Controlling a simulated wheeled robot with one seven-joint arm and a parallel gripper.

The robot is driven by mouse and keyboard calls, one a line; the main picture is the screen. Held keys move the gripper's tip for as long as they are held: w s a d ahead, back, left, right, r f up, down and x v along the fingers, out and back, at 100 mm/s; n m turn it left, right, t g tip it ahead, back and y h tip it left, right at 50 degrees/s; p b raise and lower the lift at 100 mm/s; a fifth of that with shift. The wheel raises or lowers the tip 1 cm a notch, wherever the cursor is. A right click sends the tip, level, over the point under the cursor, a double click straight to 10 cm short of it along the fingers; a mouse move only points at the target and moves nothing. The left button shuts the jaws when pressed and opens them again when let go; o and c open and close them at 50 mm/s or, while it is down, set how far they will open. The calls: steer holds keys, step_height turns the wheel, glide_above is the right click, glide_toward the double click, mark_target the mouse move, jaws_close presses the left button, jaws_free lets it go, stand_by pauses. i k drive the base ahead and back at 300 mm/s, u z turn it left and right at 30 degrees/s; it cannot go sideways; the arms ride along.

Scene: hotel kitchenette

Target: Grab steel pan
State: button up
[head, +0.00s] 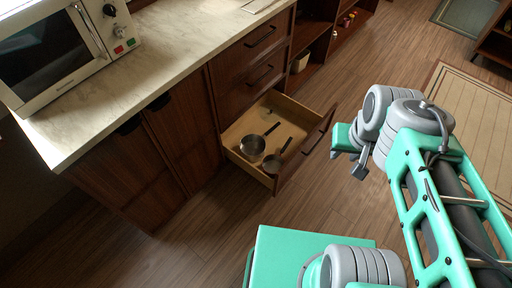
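Two small metal pans lie in an open lower drawer (238,130). The left one, a steel pan (252,145), is round and deep, with its handle pointing up and right. A darker pan (272,163) sits beside it near the drawer's front left corner, its handle also pointing up and right. I cannot tell for certain whether both are steel. My gripper (347,163) is in the air to the right of the drawer, outside it and clear of both pans. Its two fingers look spread apart with nothing between them.
The drawer front (306,150) stands out from the wooden cabinet toward my gripper. A pale countertop (170,65) with a microwave (60,50) is above left. Open shelves (325,45) are behind. Wooden floor (345,95) is clear around the drawer; a rug (470,120) lies right.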

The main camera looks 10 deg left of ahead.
mark_target(252, 146)
steer(key=z, duration=1)
steer(key=i, duration=4.1)
steer(key=u, duration=5.35)
steer(key=i, duration=0.5)
